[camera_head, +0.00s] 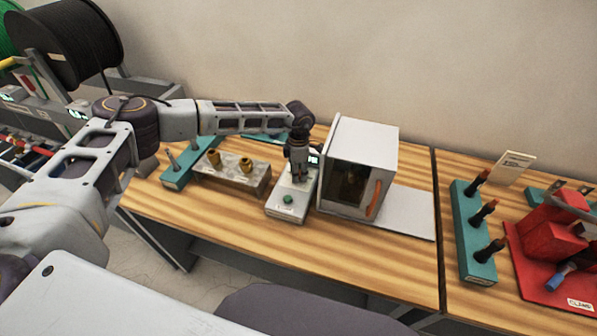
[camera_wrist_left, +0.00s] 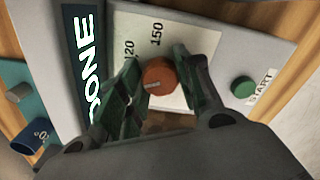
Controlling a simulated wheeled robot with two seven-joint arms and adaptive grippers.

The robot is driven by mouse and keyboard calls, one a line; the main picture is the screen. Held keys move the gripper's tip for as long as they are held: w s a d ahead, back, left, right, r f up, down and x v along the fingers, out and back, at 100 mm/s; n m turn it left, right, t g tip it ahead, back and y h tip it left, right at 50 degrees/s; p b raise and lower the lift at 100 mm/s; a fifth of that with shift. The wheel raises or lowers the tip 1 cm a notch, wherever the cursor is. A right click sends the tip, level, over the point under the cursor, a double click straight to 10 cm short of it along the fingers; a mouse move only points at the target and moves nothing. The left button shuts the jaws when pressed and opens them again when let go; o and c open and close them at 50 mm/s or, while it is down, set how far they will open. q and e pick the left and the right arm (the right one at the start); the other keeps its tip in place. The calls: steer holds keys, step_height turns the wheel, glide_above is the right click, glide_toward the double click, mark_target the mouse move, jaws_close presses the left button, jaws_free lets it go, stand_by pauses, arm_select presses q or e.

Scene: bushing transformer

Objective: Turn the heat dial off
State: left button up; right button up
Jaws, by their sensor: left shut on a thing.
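The heat dial (camera_wrist_left: 158,76) is an orange-red round knob on a pale control box (camera_head: 285,208). Beside the dial in the left wrist view are a white scale marked 120 and 150, a dark display (camera_wrist_left: 88,75) reading DONE, and a green START button (camera_wrist_left: 243,87). My left gripper (camera_head: 299,174) points down over the box, with its fingers on both sides of the dial, shut on it. The gripper hides the dial in the head view. My right gripper is not in view.
A white oven-like box (camera_head: 362,150) with a dark window and orange handle stands just right of the control box. A grey block (camera_head: 230,175) with brass fittings stands to the left. A teal rack (camera_head: 474,235) and a red clamp fixture (camera_head: 550,240) are further right.

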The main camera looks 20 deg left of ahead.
arm_select(q)
steer(key=shift+n, duration=0.4)
steer(key=n+b, duration=0.2)
steer(key=n, duration=0.2)
steer(key=shift+f+b, duration=0.1)
steer(key=shift+b, duration=0.3)
steer(key=n+b, duration=0.1)
steer(key=n, duration=0.2)
steer(key=shift+n+b, duration=0.5)
steer(key=shift+n, duration=0.3)
steer(key=o, duration=1)
steer(key=shift+r, duration=0.2)
